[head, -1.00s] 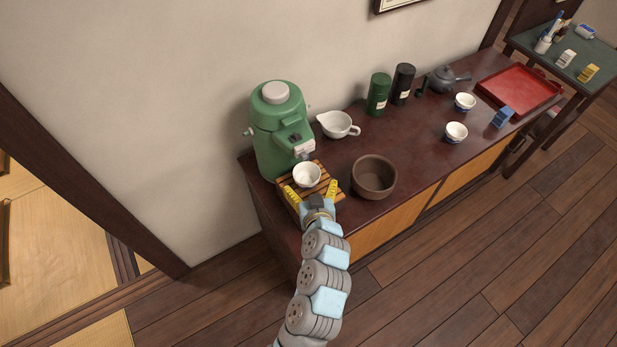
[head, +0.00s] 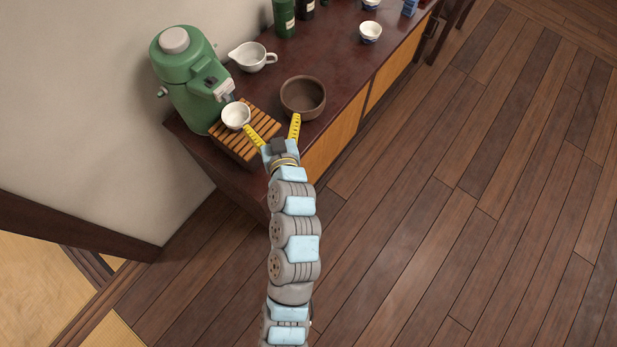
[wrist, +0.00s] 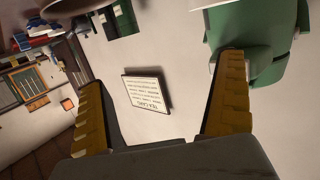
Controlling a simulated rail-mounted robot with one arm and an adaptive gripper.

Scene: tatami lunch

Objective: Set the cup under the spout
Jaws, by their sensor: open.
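The white cup (head: 236,115) stands upright on the slatted wooden stand (head: 248,146), just below the spout (head: 224,90) of the green dispenser (head: 190,85). I cannot tell whether it is exactly centred under the spout. My gripper (head: 274,132) is open and empty, its yellow fingers spread in front and to the right of the cup. The left finger lies close to the cup in the picture; contact is unclear. In the wrist view, the dispenser shows at the upper right beyond my gripper (wrist: 160,70), and no cup shows between the fingers.
A brown bowl (head: 303,97) stands just beyond the right finger. A white pouring bowl (head: 251,57) and a small blue-white cup (head: 370,32) are farther back on the dark cabinet. A framed sign (wrist: 148,92) hangs on the wall. The floor at right is clear.

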